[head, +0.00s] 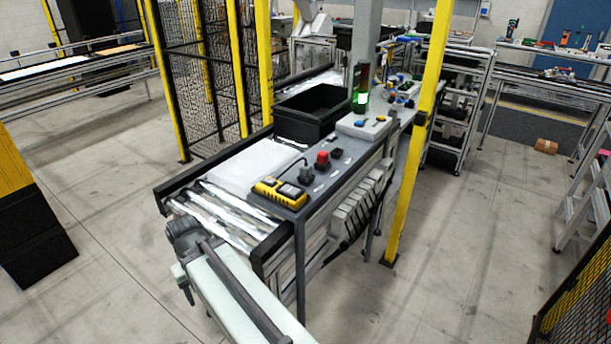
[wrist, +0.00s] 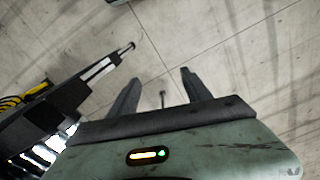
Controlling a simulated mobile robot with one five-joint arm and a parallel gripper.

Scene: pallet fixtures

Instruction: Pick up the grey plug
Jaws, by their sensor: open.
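A small dark grey piece with a thin cable, which looks like the grey plug (head: 305,173), sits on the grey side shelf of the conveyor in the head view. It stands between a yellow-and-black device (head: 280,192) and a red-topped piece (head: 322,160). I cannot make it out in the wrist view. My gripper (wrist: 160,80) is open and empty in the wrist view, with its two dark fingers apart over bare floor. In the head view my arm reaches up to the conveyor's near left corner, short of the shelf.
A black bin (head: 312,112) and a pale flat box (head: 255,165) are on the conveyor. A small black piece (head: 337,153) and a grey box with buttons (head: 364,126) are farther along the shelf. A yellow post (head: 418,130) stands right of it.

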